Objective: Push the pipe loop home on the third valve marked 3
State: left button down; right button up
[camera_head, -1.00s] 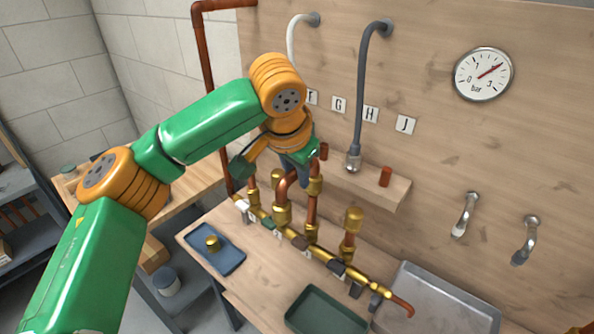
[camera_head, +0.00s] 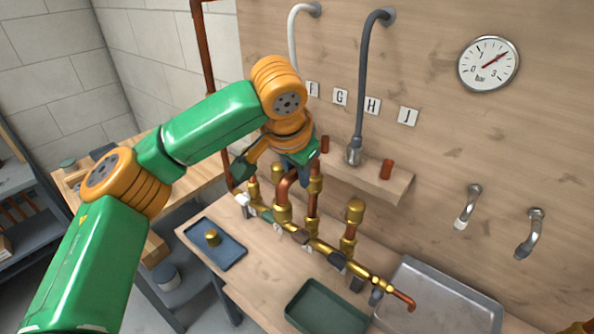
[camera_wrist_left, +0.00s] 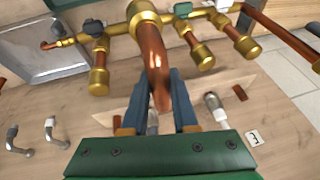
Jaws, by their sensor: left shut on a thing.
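A copper pipe loop (camera_head: 289,183) stands bent above the brass manifold (camera_head: 322,246), one leg at a large brass collar (camera_head: 283,212). My left gripper (camera_head: 303,178) is at the loop's top, coming from above. In the left wrist view, my gripper (camera_wrist_left: 168,92) has its blue fingers on either side of the copper loop (camera_wrist_left: 153,60), shut on it. The loop runs from the brass collar (camera_wrist_left: 145,16) down between the fingers. Whether the loop is fully seated is not clear. Number tags on the manifold are too small to read. My right gripper is out of view.
A capped brass valve (camera_head: 354,213) stands right of the loop. A grey hose (camera_head: 361,95) hangs behind, near a wooden shelf (camera_head: 375,183). A green tray (camera_head: 325,308) and a metal sink (camera_head: 440,300) lie in front and right.

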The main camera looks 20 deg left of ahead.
pick_arm(q)
jog(key=shift+f+b, duration=0.75)
jog(key=shift+f, duration=0.55)
jog(key=shift+s+f, duration=0.1)
jog(key=c, duration=0.6)
grip_release()
jog(key=shift+b+v, duration=0.55)
jog(key=shift+v, duration=2.95)
jog(key=shift+r+p, duration=0.35)
notch_tip(320, 180, up, 5)
jog(key=p, duration=0.6)
jog(key=shift+r, duration=0.15)
